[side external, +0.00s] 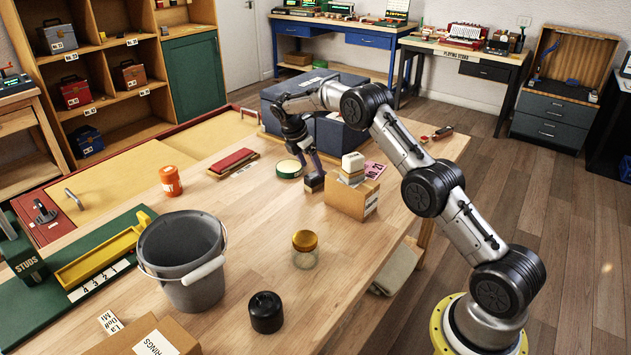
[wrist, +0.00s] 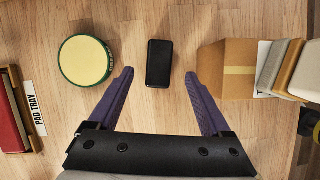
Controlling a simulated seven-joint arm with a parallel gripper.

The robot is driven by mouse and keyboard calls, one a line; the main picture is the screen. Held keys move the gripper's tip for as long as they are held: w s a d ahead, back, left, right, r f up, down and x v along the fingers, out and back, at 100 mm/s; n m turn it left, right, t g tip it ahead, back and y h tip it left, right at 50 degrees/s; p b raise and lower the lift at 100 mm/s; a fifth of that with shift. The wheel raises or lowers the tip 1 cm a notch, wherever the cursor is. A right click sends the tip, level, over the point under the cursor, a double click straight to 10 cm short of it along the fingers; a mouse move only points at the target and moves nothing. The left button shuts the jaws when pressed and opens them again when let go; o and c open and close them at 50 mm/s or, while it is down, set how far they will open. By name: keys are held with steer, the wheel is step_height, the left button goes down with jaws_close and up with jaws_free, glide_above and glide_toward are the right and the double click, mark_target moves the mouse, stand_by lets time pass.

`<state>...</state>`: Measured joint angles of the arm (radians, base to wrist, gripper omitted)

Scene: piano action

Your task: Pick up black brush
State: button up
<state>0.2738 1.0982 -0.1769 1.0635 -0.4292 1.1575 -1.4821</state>
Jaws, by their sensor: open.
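The black brush shows as a small dark block (wrist: 158,63) lying on the wooden table in the wrist view. In the side view it is a dark block (side external: 312,184) just below my gripper (side external: 309,163). My gripper's purple fingers (wrist: 158,75) are spread open, one on each side of the brush in the wrist view, with bare wood showing between each finger and the brush. Nothing is held. The height of the fingertips above the table is hard to tell.
A round green-rimmed tin (wrist: 86,60) lies left of the brush. A cardboard box (wrist: 226,70) holding several blocks stands close on the right. A pad tray (wrist: 36,118) with red pads is at far left. A dark blue case (side external: 345,140) stands behind.

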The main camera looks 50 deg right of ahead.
mark_target(315, 174)
steer(key=shift+x, duration=2.65)
steer(key=shift+d+r, duration=0.1)
steer(key=shift+d, duration=0.05)
jaws_close()
